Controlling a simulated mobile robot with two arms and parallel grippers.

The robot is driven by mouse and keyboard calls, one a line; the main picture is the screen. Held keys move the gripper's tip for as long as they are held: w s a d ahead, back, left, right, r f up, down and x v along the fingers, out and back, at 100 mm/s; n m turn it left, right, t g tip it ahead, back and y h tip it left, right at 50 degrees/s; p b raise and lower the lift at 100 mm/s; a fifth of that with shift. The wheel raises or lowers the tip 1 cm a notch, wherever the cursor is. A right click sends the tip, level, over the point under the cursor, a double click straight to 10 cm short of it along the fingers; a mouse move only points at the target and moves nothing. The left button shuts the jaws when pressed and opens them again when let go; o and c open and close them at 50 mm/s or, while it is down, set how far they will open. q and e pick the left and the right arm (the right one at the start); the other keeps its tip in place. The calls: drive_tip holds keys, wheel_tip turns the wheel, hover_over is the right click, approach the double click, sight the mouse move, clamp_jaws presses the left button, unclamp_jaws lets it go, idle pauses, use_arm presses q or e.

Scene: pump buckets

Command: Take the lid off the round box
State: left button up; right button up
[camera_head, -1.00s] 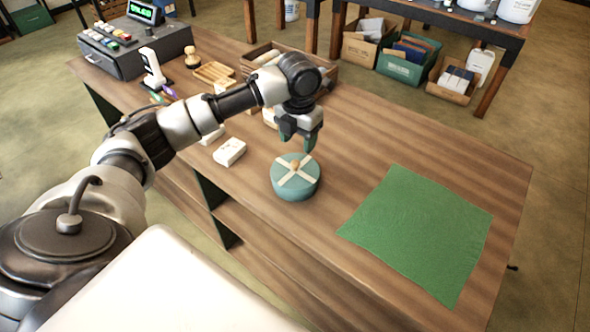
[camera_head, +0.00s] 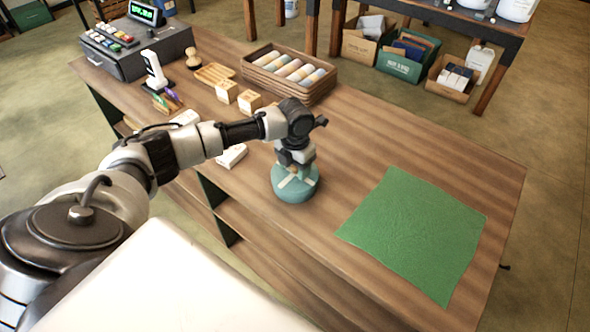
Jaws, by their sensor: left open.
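The round box (camera_head: 295,193) is teal and stands upright on the wooden counter, left of the green cloth. Its lid (camera_head: 310,182) is on, with pale crossed strips on top. My left gripper (camera_head: 297,172) is right over the middle of the lid, pointing down, with its open fingers at the lid's knob. The gripper hides the knob and much of the lid's top, so I cannot tell whether the fingers touch it. My right gripper does not show.
A green cloth (camera_head: 415,232) lies flat and empty on the right of the counter (camera_head: 450,165). Small wooden blocks (camera_head: 249,101), a tray of colored rolls (camera_head: 290,72) and a cash register (camera_head: 133,45) stand farther back. A white block (camera_head: 231,156) sits left of the box.

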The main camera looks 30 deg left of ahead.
use_arm(q)
drive_tip(key=c, duration=1)
